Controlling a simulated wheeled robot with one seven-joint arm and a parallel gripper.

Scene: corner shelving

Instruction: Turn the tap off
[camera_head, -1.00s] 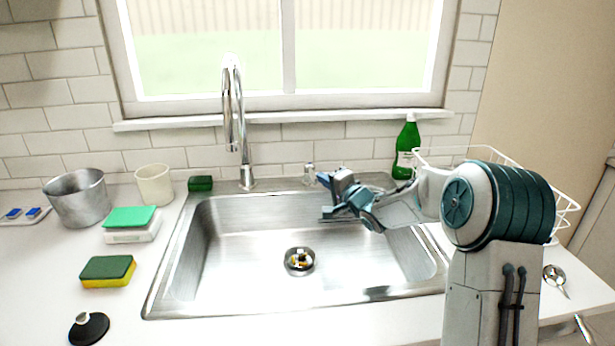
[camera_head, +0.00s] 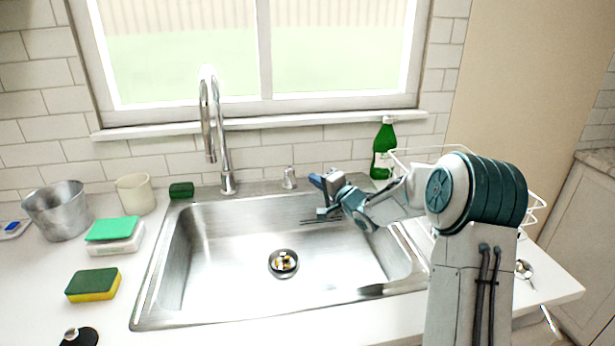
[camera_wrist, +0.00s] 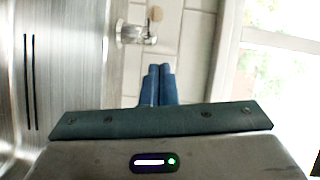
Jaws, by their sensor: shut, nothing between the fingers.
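A chrome tap (camera_head: 226,160) with a tall curved spout stands behind the left part of the steel sink (camera_head: 165,270). I make out no stream of water below the spout. A small metal tap knob (camera_head: 289,178) stands apart to its right on the sink's back rim. In the wrist view the knob (camera_wrist: 130,33) lies beyond the fingertips, slightly left of them. My gripper (camera_head: 315,180) is just right of the knob, over the sink's back edge, with a small gap between them. Its blue fingers (camera_wrist: 160,70) are shut together and empty.
A green bottle (camera_head: 384,148) and a white wire rack (camera_head: 440,152) stand right of my gripper. A dark green sponge (camera_head: 181,190), a cream cup (camera_head: 135,194) and a metal pot (camera_head: 57,210) are at left. The wall and window sill (camera_head: 260,125) are close behind.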

